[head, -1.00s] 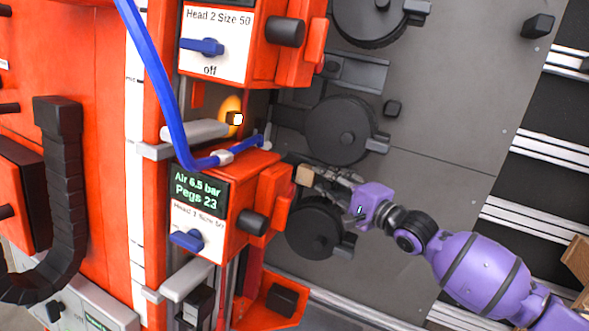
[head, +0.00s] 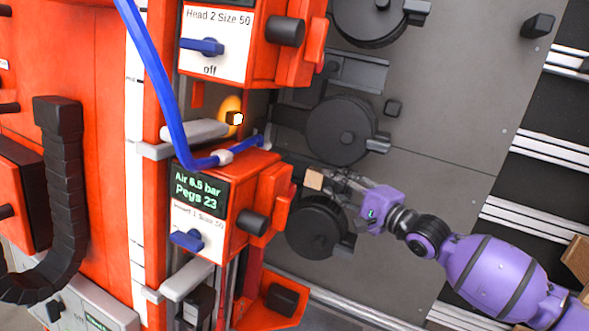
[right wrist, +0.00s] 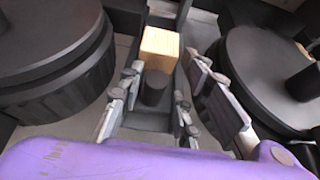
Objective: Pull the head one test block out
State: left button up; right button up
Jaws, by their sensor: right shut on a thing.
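The test block is a small pale wooden block (head: 314,180), just right of the orange head one unit (head: 240,195), apart from it in the head view. My right gripper (head: 325,181) reaches in from the right and is shut on the block at its fingertips. In the right wrist view the block (right wrist: 160,47) sits at the far end between the fingers of the gripper (right wrist: 163,62). My left gripper is in neither view.
Round dark discs stand close on both sides of the gripper, one above (head: 340,128) and one below (head: 316,228) in the head view. A dark knob (right wrist: 153,88) shows between the fingers. Grey plate lies open to the right.

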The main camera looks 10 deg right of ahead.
jog(key=shift+s+f, duration=0.35)
jog(key=shift+f, duration=0.35)
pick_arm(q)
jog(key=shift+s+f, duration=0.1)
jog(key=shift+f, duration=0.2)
pick_arm(e)
jog(key=shift+s+d, duration=0.5)
jog(key=shift+d, duration=0.25)
jog(key=shift+s+d, duration=0.45)
jog(key=shift+d, duration=0.25)
jog(key=shift+s+d, duration=0.5)
jog(key=shift+d, duration=0.25)
jog(key=shift+c, duration=0.2)
jog(key=o, duration=0.5)
jog(key=shift+r, duration=0.2)
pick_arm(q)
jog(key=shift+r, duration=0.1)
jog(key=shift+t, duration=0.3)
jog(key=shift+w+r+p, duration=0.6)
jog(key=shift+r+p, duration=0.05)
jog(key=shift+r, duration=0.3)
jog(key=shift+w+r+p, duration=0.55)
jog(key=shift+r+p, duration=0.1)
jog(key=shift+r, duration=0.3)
pick_arm(e)
jog(key=shift+r+v, duration=0.15)
jog(key=shift+v, duration=2.05)
jog(key=shift+r+v, duration=0.15)
jog(key=shift+v, duration=2.05)
